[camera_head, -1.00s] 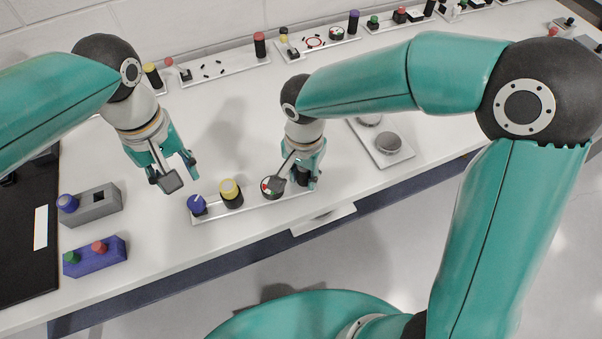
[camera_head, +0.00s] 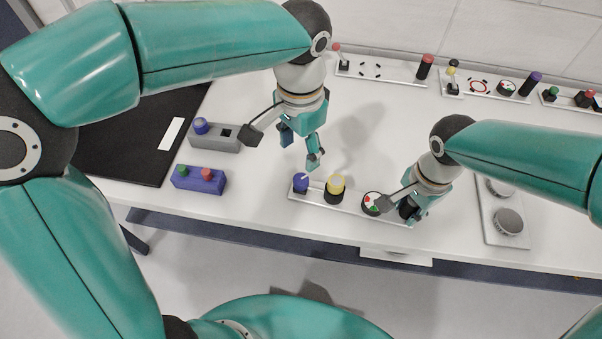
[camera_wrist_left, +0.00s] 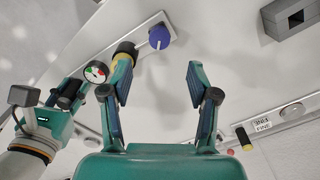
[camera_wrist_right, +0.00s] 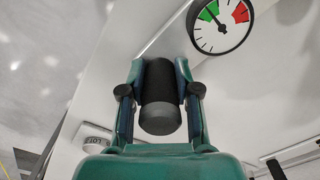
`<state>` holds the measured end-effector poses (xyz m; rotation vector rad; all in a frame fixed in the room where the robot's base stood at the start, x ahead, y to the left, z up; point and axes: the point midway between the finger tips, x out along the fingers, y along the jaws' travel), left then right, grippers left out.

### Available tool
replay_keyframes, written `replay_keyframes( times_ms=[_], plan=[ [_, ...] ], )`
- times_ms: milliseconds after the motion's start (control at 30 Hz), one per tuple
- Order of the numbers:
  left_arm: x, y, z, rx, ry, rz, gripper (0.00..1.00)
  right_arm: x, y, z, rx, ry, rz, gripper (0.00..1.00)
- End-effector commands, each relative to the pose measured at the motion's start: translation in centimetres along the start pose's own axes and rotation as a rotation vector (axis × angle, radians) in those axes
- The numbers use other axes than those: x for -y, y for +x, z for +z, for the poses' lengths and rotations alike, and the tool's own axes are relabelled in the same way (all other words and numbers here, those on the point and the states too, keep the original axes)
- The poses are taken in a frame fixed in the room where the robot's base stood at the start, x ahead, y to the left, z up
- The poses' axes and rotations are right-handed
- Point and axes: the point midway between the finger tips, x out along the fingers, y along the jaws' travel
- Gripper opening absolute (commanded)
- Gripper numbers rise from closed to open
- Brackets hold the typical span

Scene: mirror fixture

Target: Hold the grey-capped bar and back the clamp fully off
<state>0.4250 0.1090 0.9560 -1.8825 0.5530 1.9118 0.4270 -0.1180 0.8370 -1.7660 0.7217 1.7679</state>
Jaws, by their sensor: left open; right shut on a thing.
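The grey-capped black bar (camera_wrist_right: 160,98) stands at the right end of a narrow pale plate (camera_head: 354,202). My right gripper (camera_head: 411,210) is shut around it, one finger on each side in the right wrist view. A dial gauge with red and green sectors (camera_head: 372,203) sits beside it. On the same plate stand a black post with a yellow cap (camera_head: 335,188) and a blue knob with a white line (camera_head: 300,182). I cannot tell which part is the clamp. My left gripper (camera_head: 300,150) is open and empty, just behind the blue knob and apart from it.
Left of the plate are a grey box with a blue knob (camera_head: 216,141) and a blue box with green and red buttons (camera_head: 199,179). More fixture plates (camera_head: 384,76) line the wall. A plate with round metal pieces (camera_head: 505,216) lies right. The table's front edge is close.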

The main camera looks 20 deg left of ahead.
Motion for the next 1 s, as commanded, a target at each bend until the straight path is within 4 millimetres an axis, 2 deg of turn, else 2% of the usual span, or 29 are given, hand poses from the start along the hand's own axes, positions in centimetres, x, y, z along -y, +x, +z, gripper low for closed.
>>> replay_keyframes(
  times_ms=[300,500,700,833,1000],
  plan=[
    [0.1,-0.7,0.1,0.002,0.690,0.001,0.60,0.1,-0.1,0.0,-0.001,0.001,-0.002,0.00],
    [0.1,-1.2,0.1,0.001,1.029,0.001,0.60,0.1,-0.1,0.0,-0.001,0.001,-0.002,0.00],
    [0.2,-1.5,0.0,-0.002,1.199,-0.001,0.60,0.1,-0.1,0.0,-0.001,0.001,-0.002,0.00],
    [0.2,-1.4,-0.2,-0.011,1.221,-0.009,0.60,0.1,-0.1,0.0,-0.001,0.001,-0.002,0.00],
    [0.1,0.9,-0.2,-0.008,1.219,-0.007,0.60,0.1,-0.1,0.0,-0.001,0.001,-0.002,0.00]
  ],
)
